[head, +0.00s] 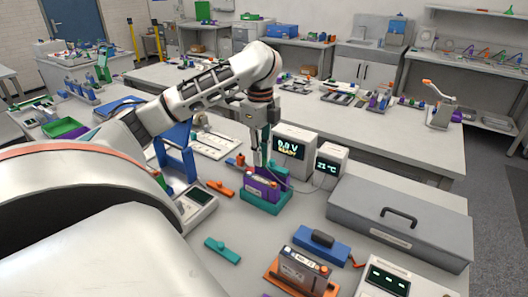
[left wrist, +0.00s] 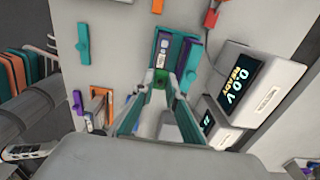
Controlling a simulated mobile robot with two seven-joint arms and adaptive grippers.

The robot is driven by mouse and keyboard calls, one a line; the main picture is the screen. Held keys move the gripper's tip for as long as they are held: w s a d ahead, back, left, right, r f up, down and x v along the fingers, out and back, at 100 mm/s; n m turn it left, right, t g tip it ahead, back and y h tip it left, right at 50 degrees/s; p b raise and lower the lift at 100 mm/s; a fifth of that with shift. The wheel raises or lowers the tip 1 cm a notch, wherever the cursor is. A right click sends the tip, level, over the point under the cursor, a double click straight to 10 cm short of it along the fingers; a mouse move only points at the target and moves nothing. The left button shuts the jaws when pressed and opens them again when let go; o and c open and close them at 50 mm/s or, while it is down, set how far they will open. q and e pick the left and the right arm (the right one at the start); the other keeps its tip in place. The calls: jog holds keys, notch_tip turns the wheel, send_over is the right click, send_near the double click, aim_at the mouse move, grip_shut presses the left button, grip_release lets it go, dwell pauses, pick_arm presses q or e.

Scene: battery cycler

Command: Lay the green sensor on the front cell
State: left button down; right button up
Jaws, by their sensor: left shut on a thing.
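My left gripper (head: 262,158) points down just above a purple cell (head: 262,186) in a teal holder (head: 262,206), left of the display boxes. In the left wrist view my left gripper (left wrist: 160,88) is shut on the small green sensor (left wrist: 160,76) between its fingertips. The teal holder (left wrist: 187,73) lies just beyond the fingertips there. Whether the sensor touches the cell cannot be told. In the head view the sensor cannot be made out. Another cell (head: 297,267) stands in an orange holder (head: 285,286) nearer to me. My right gripper is not in view.
The voltage display (head: 294,150) and temperature display (head: 330,165) stand close right of the gripper. A grey case (head: 400,220) fills the right side. An orange bar (head: 220,188) and a teal bar (head: 222,250) lie on the bench. Bare bench surrounds the teal bar.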

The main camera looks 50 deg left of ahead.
pick_arm(q)
jog(key=shift+f+b, duration=0.3)
jog(key=shift+f, duration=0.35)
jog(key=shift+f+b, duration=1)
jog(key=shift+b, duration=0.1)
jog(key=shift+f+b, duration=0.45)
jog(key=shift+b, duration=0.2)
jog(key=shift+f+b, duration=0.35)
jog(key=shift+b, duration=0.15)
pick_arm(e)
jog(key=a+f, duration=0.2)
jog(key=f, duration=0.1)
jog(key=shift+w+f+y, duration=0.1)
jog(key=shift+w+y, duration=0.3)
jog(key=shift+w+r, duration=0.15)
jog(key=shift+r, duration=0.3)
pick_arm(q)
jog(key=shift+p, duration=0.75)
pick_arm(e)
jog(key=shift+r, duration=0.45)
pick_arm(q)
jog(key=shift+p, duration=0.65)
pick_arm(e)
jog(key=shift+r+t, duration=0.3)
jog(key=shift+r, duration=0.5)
